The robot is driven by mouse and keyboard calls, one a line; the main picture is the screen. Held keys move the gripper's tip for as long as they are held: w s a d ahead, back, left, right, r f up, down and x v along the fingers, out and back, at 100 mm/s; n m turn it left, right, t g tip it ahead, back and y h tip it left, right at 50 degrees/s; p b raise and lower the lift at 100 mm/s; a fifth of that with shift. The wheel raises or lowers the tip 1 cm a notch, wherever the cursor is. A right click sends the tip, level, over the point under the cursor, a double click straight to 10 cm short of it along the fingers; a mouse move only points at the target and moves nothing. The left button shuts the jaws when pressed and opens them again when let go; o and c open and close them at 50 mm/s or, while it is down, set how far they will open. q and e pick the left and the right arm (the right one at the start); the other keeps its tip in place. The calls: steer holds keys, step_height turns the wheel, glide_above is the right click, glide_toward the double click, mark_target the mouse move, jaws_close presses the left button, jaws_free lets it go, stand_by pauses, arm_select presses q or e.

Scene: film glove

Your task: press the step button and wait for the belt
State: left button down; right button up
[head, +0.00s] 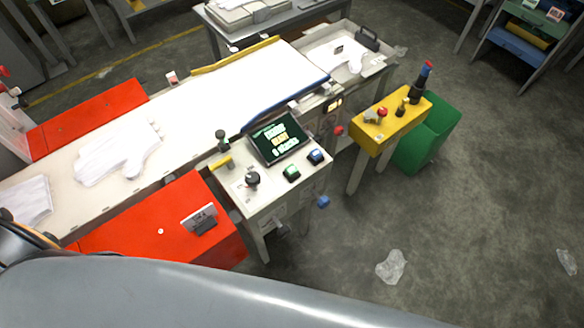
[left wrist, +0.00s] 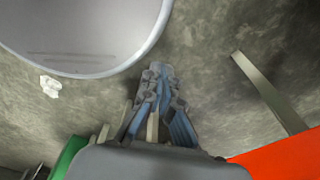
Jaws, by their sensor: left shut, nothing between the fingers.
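The control console (head: 268,203) stands beside the belt, with a lit screen (head: 280,138) tilted on its top. A green button (head: 291,172) and a blue button (head: 316,156) sit in front of the screen; which one is the step button I cannot tell. A dark knob (head: 252,179) is to their left. The white belt (head: 190,103) carries white glove-shaped pieces (head: 120,152). My left gripper (left wrist: 160,72) shows in the left wrist view, shut and empty above the floor, apart from any button. It does not show in the head view. My right gripper is not in view.
Red covers (head: 150,228) flank the belt. A yellow stand (head: 392,120) with red and black controls and a green bin (head: 428,137) stand right of the console. My grey arm crosses the lower left.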

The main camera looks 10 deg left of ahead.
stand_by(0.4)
arm_select(q)
steer(key=w+d+r+m+t+h+p, duration=0.1)
steer(key=w+d+r+m+t+p, duration=0.1)
steer(key=w+r+m, duration=0.8)
steer(key=w+d+r+m+t+h+p, duration=0.1)
steer(key=w+d+r+m, duration=0.4)
steer(key=w+r+m, duration=0.5)
steer(key=w+d+r+m+t+h+p, duration=0.2)
steer(key=w+r+m, duration=0.8)
steer(key=w+r, duration=1.3)
step_height(320, 180, up, 4)
steer(key=shift+d+f+t+p, duration=0.1)
steer(key=shift+d+t+p, duration=0.8)
steer(key=shift+t, duration=0.2)
